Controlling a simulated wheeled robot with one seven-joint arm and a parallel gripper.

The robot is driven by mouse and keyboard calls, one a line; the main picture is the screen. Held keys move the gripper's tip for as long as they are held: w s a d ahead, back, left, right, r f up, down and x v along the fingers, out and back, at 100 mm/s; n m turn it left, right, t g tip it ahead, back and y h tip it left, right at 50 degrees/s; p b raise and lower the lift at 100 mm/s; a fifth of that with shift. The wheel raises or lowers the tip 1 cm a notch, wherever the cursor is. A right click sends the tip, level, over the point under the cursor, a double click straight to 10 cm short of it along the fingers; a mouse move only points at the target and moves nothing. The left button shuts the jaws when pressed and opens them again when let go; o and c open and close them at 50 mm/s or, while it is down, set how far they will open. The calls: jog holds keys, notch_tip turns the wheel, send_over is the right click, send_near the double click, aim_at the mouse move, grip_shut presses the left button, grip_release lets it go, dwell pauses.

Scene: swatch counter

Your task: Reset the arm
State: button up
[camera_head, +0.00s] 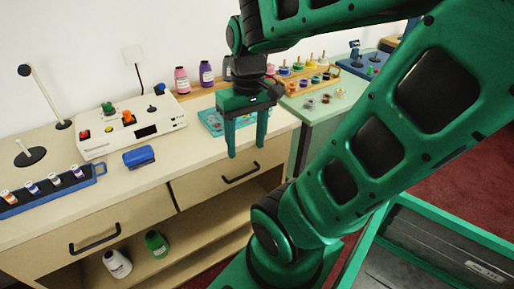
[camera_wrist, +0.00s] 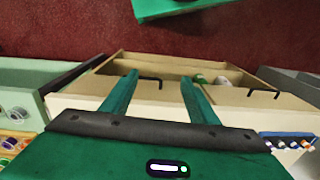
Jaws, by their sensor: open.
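My gripper (camera_head: 247,146) is green with two straight fingers pointing down. It hangs in front of the counter (camera_head: 165,180) near its right end, by the front edge. Its fingers are apart with nothing between them. The wrist view shows the same open fingers (camera_wrist: 156,85), with the counter's drawer fronts beyond them. My green arm crosses the right half of the head view and hides part of the room behind it.
A white device (camera_head: 130,128) with knobs, a blue stapler-like object (camera_head: 139,157) and a blue rack of vials (camera_head: 50,190) stand on the counter. Bottles (camera_head: 182,80) stand at the back. A light-green table (camera_head: 318,115) adjoins at right. Two bottles (camera_head: 157,243) sit on the lower shelf.

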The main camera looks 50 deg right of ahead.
jog(key=s, duration=0.1)
jog(key=s+m, duration=0.1)
jog(key=s+d+f+m, duration=0.1)
jog(key=s, duration=0.1)
dwell(1.3)
